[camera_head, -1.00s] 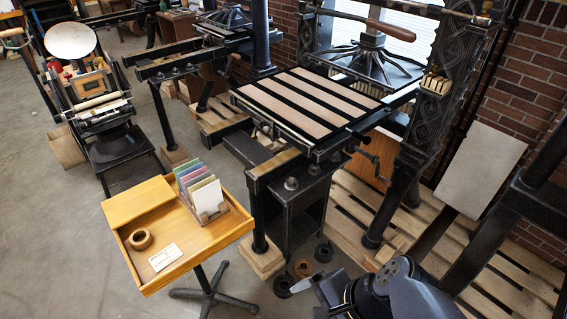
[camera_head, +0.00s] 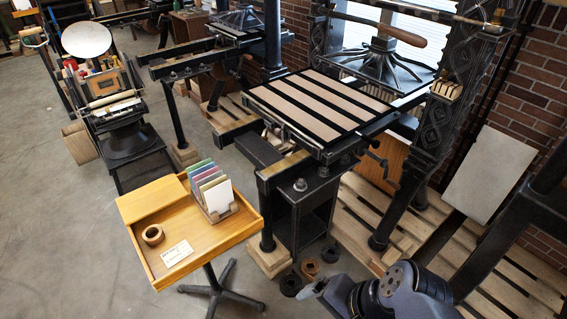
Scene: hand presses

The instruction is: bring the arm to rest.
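My arm (camera_head: 395,292) shows at the bottom right, dark and cut off by the lower edge of the head view. It is folded in close to my body. A grey end piece (camera_head: 314,288) points left from it, which may be part of my gripper. The fingers cannot be made out, and I cannot see whether they hold anything. The end piece appears beside dark rings on the floor in the picture; no contact is visible.
A wooden tray stand (camera_head: 238,232) with cards, a tape roll (camera_head: 153,235) and a label stands left of my arm. A large hand press (camera_head: 318,150) stands behind, on a pallet (camera_head: 350,225). A grey board (camera_head: 488,172) leans at right. Open floor (camera_head: 60,215) lies at left.

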